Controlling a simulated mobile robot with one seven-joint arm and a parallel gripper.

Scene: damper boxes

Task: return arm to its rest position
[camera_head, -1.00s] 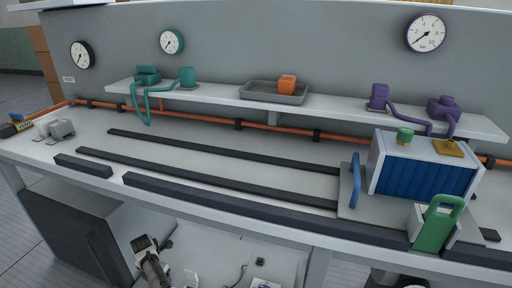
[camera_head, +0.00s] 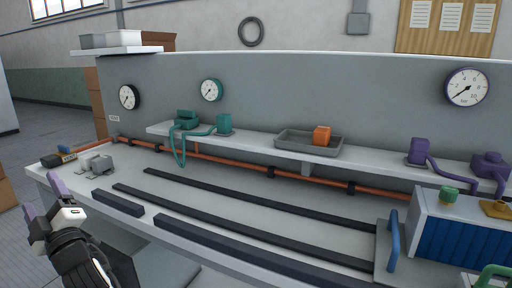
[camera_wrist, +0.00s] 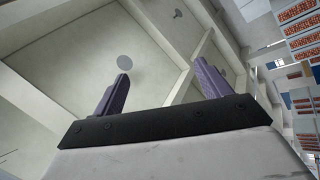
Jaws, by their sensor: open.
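My gripper (camera_head: 46,202) is at the left edge of the head view, in front of the left end of the workbench (camera_head: 125,232). Its two purple fingers point upward and stand apart, with nothing between them. In the wrist view my gripper (camera_wrist: 160,88) is also open and empty, and it faces the ceiling. My dark arm runs down from it out of the head view.
Near the gripper, small grey fittings (camera_head: 97,164) sit on the bench's left end. A blue-fronted box (camera_head: 455,240) with a blue handle (camera_head: 393,240) stands at the right. Dark rails (camera_head: 240,225) cross the bench. A shelf above holds a grey tray (camera_head: 290,142).

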